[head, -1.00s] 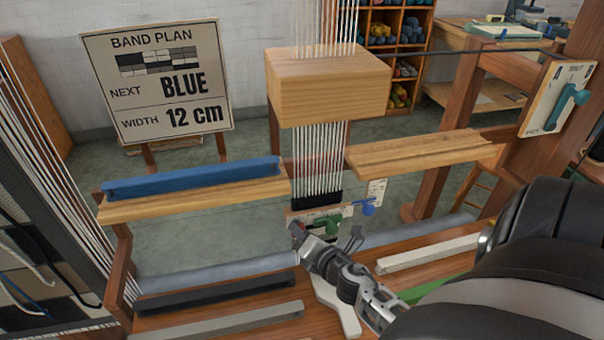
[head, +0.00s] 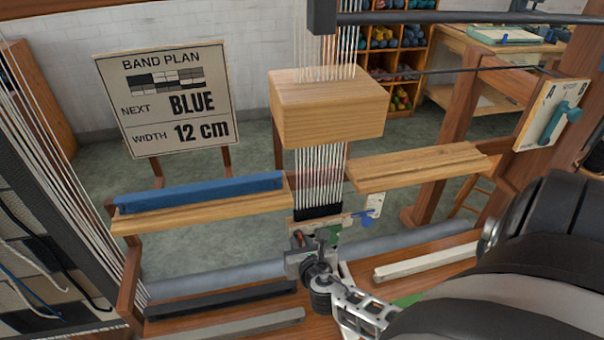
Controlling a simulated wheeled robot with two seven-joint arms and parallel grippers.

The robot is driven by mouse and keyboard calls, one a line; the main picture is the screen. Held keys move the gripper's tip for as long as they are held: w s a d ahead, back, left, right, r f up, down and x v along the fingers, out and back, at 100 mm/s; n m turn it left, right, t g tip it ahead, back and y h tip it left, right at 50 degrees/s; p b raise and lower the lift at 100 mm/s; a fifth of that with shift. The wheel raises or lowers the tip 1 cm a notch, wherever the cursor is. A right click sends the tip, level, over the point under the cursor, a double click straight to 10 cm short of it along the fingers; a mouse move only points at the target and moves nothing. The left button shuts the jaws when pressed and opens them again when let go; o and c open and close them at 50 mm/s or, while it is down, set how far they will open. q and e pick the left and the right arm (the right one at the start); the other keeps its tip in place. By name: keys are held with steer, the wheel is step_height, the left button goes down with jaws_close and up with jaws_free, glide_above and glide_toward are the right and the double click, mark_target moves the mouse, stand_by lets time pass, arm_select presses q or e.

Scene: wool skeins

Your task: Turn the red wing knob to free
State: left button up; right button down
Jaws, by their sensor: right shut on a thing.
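The red wing knob (head: 298,237) shows only as a small red patch beside my right gripper's fingers, below the dark band of the warp. The fingers and wrist hide most of it, so I cannot tell how its wings point. My right gripper (head: 308,244) is shut on it, reaching in from the lower right. A green knob (head: 333,236) is just right of the fingers and partly hidden. My left gripper is not in view.
White warp threads (head: 319,180) run down through a wooden block (head: 328,108) just above my right gripper. A blue bar (head: 200,190) lies on the left wooden shelf. A plate with a teal lever (head: 566,112) is at far right. Dark and grey bars lie in front.

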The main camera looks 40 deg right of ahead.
steer(key=shift+n, duration=0.3)
stand_by(0.4)
steer(key=c, duration=1.5)
jaws_free()
steer(key=shift+f, duration=0.1)
steer(key=v, duration=1.6)
steer(key=shift+w+a, duration=0.1)
steer(key=shift+w, duration=0.05)
